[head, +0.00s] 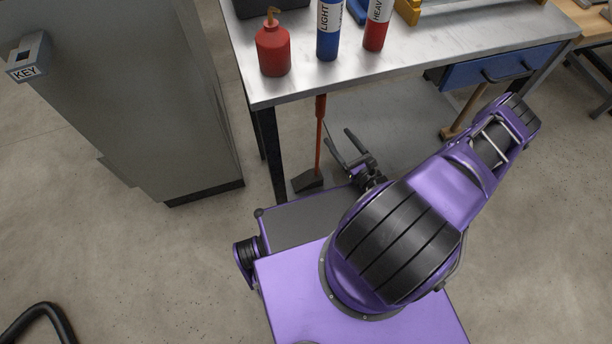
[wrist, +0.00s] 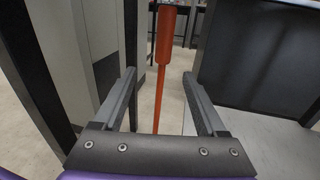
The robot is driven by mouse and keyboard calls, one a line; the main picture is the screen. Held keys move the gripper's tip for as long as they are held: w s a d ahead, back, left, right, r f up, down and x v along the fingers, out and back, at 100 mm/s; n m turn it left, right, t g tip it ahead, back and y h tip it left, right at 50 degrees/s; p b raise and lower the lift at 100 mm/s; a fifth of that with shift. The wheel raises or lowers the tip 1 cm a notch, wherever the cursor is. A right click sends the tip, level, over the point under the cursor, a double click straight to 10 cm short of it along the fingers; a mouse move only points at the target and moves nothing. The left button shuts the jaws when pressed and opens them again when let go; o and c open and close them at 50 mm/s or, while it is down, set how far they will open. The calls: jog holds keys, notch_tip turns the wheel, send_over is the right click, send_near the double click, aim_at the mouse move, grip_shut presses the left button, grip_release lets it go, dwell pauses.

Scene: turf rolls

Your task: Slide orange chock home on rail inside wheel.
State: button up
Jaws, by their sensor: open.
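My gripper (head: 341,134) is low in front of the workbench and also shows in the wrist view (wrist: 160,74). Its two fingers are apart with nothing held between them. An orange-red shaft with a thicker grip (wrist: 166,38) stands upright beyond the fingers in the wrist view, lined up with the gap. In the head view this shaft (head: 319,140) runs down from the bench edge to a dark flat head (head: 308,181) on the floor, left of my gripper. I cannot make out an orange chock, a rail or a wheel in either view.
The metal workbench (head: 420,50) holds a red oil can (head: 273,52), a blue bottle (head: 328,35) and a red bottle (head: 376,28). A blue drawer (head: 500,66) hangs beneath it. A grey cabinet (head: 150,100) stands left. The floor at lower left is mostly clear, apart from a black hose (head: 40,312).

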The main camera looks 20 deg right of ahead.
aim_at(321, 116)
jog(key=b+x, duration=0.1)
jog(key=x, duration=0.8)
jog(key=shift+w+a, duration=0.1)
jog(key=shift+w, duration=0.25)
jog(key=shift+d+b+x, duration=0.15)
jog(key=shift+b+x, duration=0.1)
jog(key=shift+x, duration=1.2)
jog(key=shift+d+b+x, duration=0.15)
jog(key=shift+b+x, duration=0.05)
jog(key=shift+x, duration=1.3)
jog(key=shift+r, duration=0.1)
grip_shut()
jog(key=shift+r, duration=0.15)
